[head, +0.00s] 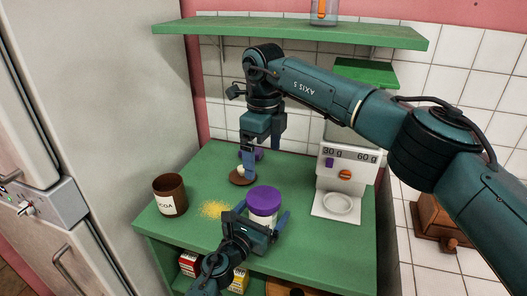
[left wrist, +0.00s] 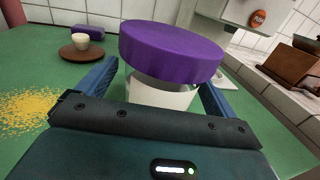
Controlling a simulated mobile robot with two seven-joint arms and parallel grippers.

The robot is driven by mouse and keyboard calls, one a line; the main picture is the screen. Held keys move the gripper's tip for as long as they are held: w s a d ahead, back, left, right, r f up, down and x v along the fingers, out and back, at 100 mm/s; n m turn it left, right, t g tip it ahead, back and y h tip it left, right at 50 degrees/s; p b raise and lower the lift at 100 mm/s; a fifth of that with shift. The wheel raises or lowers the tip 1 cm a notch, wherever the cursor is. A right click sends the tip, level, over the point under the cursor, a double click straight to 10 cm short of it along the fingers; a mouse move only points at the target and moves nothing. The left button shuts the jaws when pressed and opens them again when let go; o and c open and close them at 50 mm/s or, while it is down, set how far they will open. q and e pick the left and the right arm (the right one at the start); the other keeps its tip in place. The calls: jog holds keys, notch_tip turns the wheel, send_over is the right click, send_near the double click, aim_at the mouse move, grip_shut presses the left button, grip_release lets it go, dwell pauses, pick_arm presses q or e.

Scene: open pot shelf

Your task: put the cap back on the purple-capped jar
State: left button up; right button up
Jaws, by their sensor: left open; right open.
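The purple-capped jar (head: 263,218) stands on the green counter with its purple cap (head: 264,194) on top. In the left wrist view, the cap (left wrist: 172,48) sits over the pale jar body (left wrist: 160,93) and looks slightly tilted; I cannot tell if it is fully seated. My left gripper (head: 262,213) is open, its blue fingers on either side of the jar, with no clear contact seen. My right gripper (head: 263,152) is open and empty, above and behind the jar, near a brown disc with a pale knob (head: 241,177).
An open brown cocoa jar (head: 170,196) stands at the left, beside spilled yellow powder (head: 214,209). A purple block (left wrist: 88,32) lies behind the brown disc. A white scale (head: 345,182) stands at the right. A green shelf (head: 290,32) hangs above; the counter's back left is clear.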

pick_arm(q)
jog(key=v, duration=1.3)
jog(key=shift+a, duration=0.1)
